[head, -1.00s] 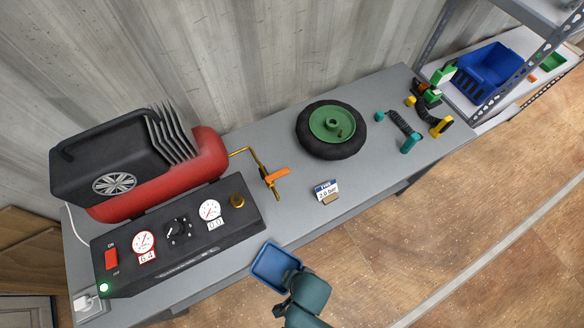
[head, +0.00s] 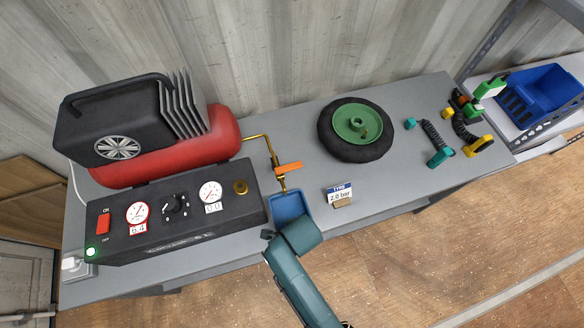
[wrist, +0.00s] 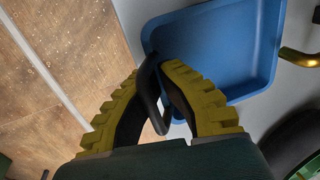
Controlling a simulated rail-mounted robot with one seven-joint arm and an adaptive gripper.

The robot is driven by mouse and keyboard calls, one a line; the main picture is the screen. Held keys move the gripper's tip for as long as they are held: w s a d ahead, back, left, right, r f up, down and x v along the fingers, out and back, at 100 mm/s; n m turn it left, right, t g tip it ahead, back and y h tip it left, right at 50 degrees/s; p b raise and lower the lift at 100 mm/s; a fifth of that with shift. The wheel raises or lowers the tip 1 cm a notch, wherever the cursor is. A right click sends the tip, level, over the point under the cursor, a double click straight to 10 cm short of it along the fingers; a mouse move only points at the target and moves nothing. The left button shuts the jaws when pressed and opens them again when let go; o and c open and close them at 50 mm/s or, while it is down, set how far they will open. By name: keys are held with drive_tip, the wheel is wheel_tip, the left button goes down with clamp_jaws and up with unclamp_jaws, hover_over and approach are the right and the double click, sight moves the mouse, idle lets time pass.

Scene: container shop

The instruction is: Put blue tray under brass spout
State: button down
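The blue tray (head: 289,206) is at the front edge of the workbench, just in front of the brass spout (head: 282,183). The spout's lower end appears at the tray's far rim; I cannot tell whether it is over the inside. In the wrist view, the tray (wrist: 225,45) looks empty and has a dark handle (wrist: 150,95). My gripper (wrist: 153,72) has its yellow ridged pads closed on this handle. The spout's brass end (wrist: 300,58) shows beside the tray's right rim in that view. My arm hides the tray's near side in the head view.
The black control panel (head: 172,218) with gauges stands close left of the tray, before the red compressor tank (head: 170,160). An orange lever (head: 288,168) sits above the spout. A 2.0 bar sign (head: 339,194) and a wheel (head: 357,130) are to the right.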

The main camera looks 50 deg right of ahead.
sight(292, 215)
drive_tip(key=w+d, duration=0.2)
drive_tip(key=w, duration=0.1)
drive_tip(key=shift+w, duration=0.1)
drive_tip(key=shift+f+b, duration=0.35)
drive_tip(key=shift+f, duration=0.3)
drive_tip(key=shift+s+a+f, duration=0.1)
drive_tip(key=shift+s+a, duration=0.1)
drive_tip(key=shift+s, duration=0.1)
drive_tip(key=shift+w, duration=0.1)
drive_tip(key=shift+f, duration=0.1)
drive_tip(key=c, duration=1.2)
unclamp_jaws()
drive_tip(key=shift+c, duration=0.2)
